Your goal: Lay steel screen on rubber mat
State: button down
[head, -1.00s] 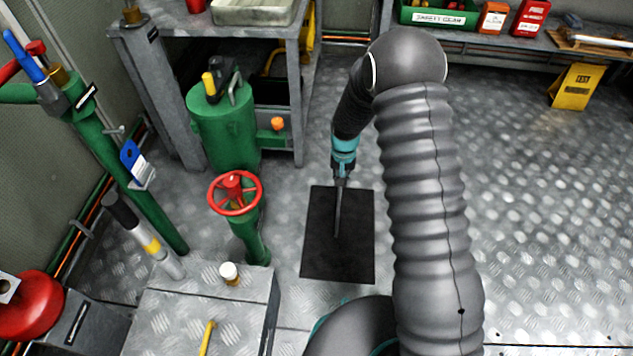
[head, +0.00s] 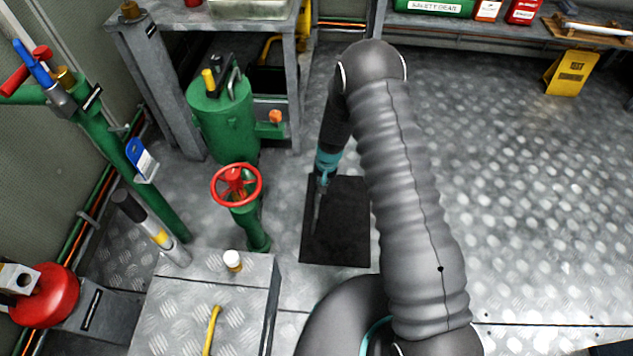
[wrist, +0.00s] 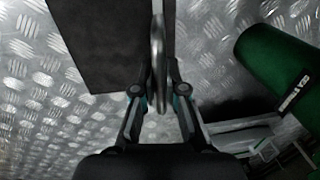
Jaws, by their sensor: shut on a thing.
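The black rubber mat (head: 342,235) lies flat on the metal floor below my arm. It also shows at the upper left of the wrist view (wrist: 95,45). My gripper (head: 323,180) points down over the mat's left side and is shut on the steel screen (head: 318,208). The screen appears as a thin strip standing on edge. In the wrist view the grey screen (wrist: 159,60) is seen nearly edge-on between the two fingers. Its lower edge is not clear enough to tell whether it touches the mat.
A red handwheel valve (head: 237,185) and a green pump cylinder (head: 224,118) stand left of the mat. A metal box (head: 190,295) with a small white-capped bottle (head: 232,260) is at the front left. Open floor (head: 530,200) lies to the right, with a yellow sign (head: 570,72) farther back.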

jog(key=shift+d+f+y+b, duration=2.35)
jog(key=shift+d+f+b, duration=0.2)
jog(key=shift+f, duration=0.35)
jog(key=shift+d+f+y+b, duration=2.3)
jog(key=shift+d+f+b, duration=0.2)
jog(key=shift+f, duration=0.45)
jog(key=shift+d+f+y+b, duration=2.4)
jog(key=shift+d+f, duration=0.2)
jog(key=shift+f, duration=0.3)
jog(key=c, duration=1.2)
grip_release()
jog(key=shift+o, duration=0.2)
